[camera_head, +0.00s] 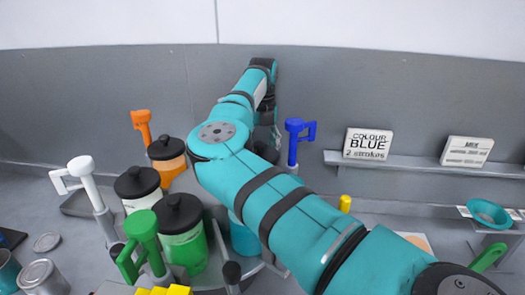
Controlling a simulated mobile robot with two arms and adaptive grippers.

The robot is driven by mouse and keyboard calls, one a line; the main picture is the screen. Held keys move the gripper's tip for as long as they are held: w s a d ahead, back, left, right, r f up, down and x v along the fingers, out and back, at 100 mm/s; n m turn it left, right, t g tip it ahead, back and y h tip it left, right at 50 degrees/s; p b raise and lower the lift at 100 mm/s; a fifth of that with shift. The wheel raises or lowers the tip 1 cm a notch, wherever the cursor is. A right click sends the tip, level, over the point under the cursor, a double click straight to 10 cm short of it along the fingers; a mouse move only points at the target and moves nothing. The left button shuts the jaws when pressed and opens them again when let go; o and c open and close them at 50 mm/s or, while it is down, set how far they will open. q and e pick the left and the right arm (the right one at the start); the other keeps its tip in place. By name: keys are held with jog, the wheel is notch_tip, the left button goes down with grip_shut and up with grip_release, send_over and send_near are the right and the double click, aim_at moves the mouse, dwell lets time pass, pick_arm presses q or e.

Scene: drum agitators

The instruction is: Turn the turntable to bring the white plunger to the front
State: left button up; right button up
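The turntable (212,276) is a grey disc at centre left, largely covered by black-lidded jars and my arm. The white plunger (78,176) has a side handle and stands at the disc's left, beside the white jar (138,190). The green plunger (143,240) is at the front, by the green jar (182,235). The orange plunger (141,124) is at the back left, by the orange jar (168,158). The blue plunger (294,142) is at the back right. My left gripper is out of view.
A wall shelf (420,168) holds a "COLOUR BLUE 2 strokes" sign (368,144) and another card (466,151). A teal bowl (488,213) sits at the right. Cans (42,278) stand at the lower left. A black knob (232,272) is at the disc's front.

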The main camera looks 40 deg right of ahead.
jog(key=shift+f+p, duration=0.3)
jog(key=shift+f, duration=1.25)
jog(key=shift+c, duration=0.2)
grip_shut()
jog(key=shift+r, duration=0.1)
